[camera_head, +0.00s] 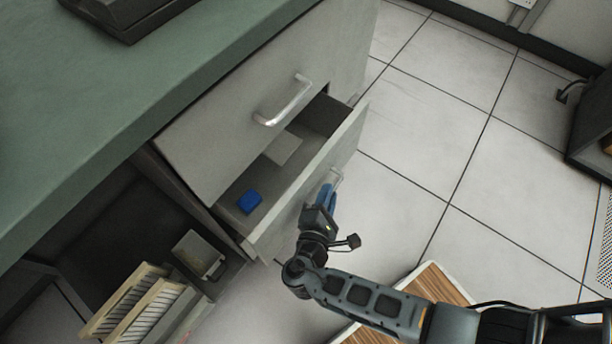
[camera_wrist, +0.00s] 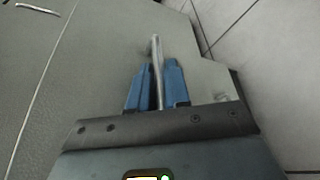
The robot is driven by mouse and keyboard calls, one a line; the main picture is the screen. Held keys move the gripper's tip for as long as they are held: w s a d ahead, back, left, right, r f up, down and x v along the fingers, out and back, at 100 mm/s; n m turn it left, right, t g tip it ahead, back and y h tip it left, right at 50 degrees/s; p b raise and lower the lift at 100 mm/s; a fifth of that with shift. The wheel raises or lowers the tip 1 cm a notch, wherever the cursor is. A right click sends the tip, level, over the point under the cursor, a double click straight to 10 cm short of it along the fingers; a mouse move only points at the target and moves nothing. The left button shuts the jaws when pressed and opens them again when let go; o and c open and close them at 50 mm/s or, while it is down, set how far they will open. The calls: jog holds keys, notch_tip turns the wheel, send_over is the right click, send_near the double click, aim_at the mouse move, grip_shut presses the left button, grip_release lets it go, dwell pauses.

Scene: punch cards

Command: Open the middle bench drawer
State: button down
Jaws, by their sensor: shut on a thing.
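The middle bench drawer (camera_head: 312,186) is pulled partly out below a shut upper drawer, with its inside showing in the head view. A blue block (camera_head: 249,202) and a pale flat piece (camera_head: 283,148) lie in it. My gripper (camera_head: 328,194) is at the front of this drawer. In the wrist view my gripper (camera_wrist: 157,88) has its two blue fingers on either side of the metal drawer handle (camera_wrist: 156,55), shut on it. The handle also shows in the head view (camera_head: 337,177), partly hidden by the fingers.
The upper drawer's handle (camera_head: 283,100) sticks out above the open drawer. The green bench top (camera_head: 130,110) carries a dark device (camera_head: 130,12). A bin with cards (camera_head: 130,305) stands at lower left. A wood-topped piece (camera_head: 440,290) lies under my arm. Tiled floor (camera_head: 430,150) is clear at right.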

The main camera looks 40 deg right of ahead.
jog(key=s+d+p, duration=0.1)
jog(key=s+d, duration=0.2)
jog(key=s, duration=0.6)
jog(key=s+d+p, duration=0.2)
jog(key=s+d, duration=0.1)
jog(key=s, duration=0.7)
jog(key=shift+p, duration=0.3)
jog(key=c, duration=1.4)
grip_release()
jog(key=shift+c, duration=0.2)
jog(key=v, duration=0.7)
jog(key=shift+s+a, duration=0.25)
